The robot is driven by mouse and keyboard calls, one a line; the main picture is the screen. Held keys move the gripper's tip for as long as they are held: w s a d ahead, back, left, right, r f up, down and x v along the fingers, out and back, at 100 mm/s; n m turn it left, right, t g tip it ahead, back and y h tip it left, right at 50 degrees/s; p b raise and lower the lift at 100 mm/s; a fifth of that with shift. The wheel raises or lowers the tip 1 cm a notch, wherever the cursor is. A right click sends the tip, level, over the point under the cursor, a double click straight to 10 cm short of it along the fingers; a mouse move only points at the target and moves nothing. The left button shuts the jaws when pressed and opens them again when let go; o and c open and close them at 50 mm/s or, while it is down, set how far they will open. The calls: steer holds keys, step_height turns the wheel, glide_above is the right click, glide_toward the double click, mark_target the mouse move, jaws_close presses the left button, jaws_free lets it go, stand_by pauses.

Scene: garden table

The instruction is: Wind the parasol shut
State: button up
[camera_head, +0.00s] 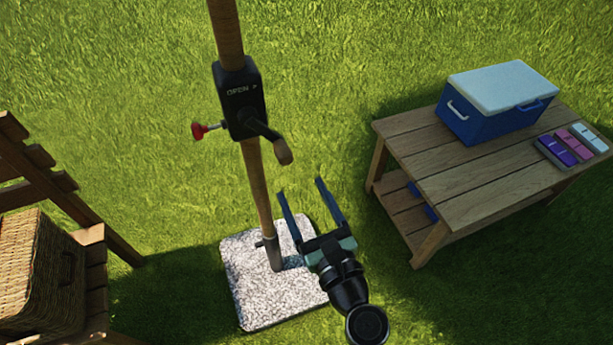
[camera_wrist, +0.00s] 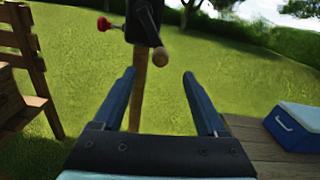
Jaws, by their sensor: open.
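The parasol's wooden pole (camera_head: 257,185) rises from a speckled stone base (camera_head: 245,290). A black winding box (camera_head: 237,90) marked "OPEN" is fixed on the pole. A crank handle with a wooden knob (camera_head: 283,152) sticks out of the box toward the lower right, and a red knob (camera_head: 199,130) sticks out on the left. My gripper (camera_head: 299,186) is open and empty, below and slightly right of the crank knob and apart from it. In the wrist view, the crank knob (camera_wrist: 160,57) shows above and between my open fingers (camera_wrist: 159,72). The parasol's canopy is out of view.
A wooden table (camera_head: 455,175) at the right carries a blue cooler with a white lid (camera_head: 500,100) and several small coloured packs (camera_head: 573,143). A wooden chair (camera_head: 95,235) with a wicker basket (camera_head: 38,265) stands at the left. Open grass lies between.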

mark_target(287, 162)
steer(key=shift+m, duration=0.5)
steer(key=shift+f+b+x, duration=0.1)
steer(key=shift+b+x, duration=0.3)
steer(key=shift+x, duration=2.45)
steer(key=shift+f+b+x, duration=0.15)
steer(key=shift+b+x, duration=0.2)
steer(key=shift+x, duration=2.5)
